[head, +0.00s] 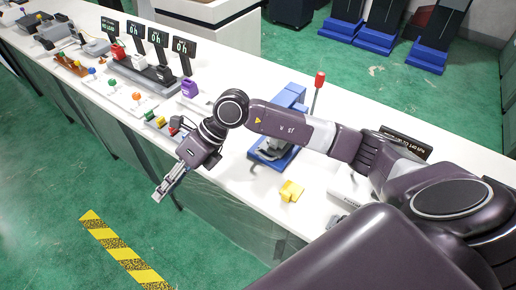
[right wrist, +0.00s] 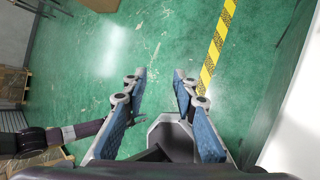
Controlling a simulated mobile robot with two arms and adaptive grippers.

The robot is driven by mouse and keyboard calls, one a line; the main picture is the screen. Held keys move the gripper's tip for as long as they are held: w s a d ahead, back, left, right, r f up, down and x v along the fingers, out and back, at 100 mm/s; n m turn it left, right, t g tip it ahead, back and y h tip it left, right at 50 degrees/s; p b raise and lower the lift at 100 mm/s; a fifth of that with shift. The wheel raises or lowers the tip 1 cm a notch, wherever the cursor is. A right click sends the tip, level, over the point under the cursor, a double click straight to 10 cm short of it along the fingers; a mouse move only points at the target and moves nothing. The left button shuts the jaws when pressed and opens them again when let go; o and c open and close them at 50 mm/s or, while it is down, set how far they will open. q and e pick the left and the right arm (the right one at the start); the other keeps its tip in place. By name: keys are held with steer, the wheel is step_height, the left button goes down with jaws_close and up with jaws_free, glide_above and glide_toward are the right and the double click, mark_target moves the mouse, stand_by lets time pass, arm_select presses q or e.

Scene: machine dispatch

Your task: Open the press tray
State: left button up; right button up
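The blue press (head: 291,97) stands on the white bench in the head view, with a red-knobbed lever (head: 319,80) beside it. Its lower part (head: 268,154) has grey metal on a blue base. My right arm passes in front of part of the press, and I cannot make out the press tray clearly. My right gripper (head: 165,188) is left of the press, past the bench's front edge, pointing down over the floor. In the right wrist view the right gripper (right wrist: 158,80) is open and empty, its blue-padded fingers apart.
The white bench (head: 237,187) holds a yellow block (head: 291,191) in front of the press. A purple item (head: 189,88), coloured knobs and several black displays stand further left. Yellow-black tape (head: 122,250) marks the green floor, which is clear below my right gripper.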

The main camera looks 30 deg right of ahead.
steer(key=w+d+f+h, duration=0.2)
steer(key=d+h, duration=0.1)
steer(key=d, duration=0.4)
steer(key=w+d+f+h, duration=0.1)
steer(key=d+h, duration=0.2)
steer(key=d, duration=0.4)
steer(key=m+h, duration=0.2)
steer(key=h, duration=0.3)
glide_toward(259, 153)
steer(key=p+x, duration=0.2)
steer(key=x, duration=0.5)
steer(key=shift+w+d+f, duration=0.15)
steer(key=shift+f, duration=0.2)
steer(key=shift+c, duration=0.4)
jaws_close()
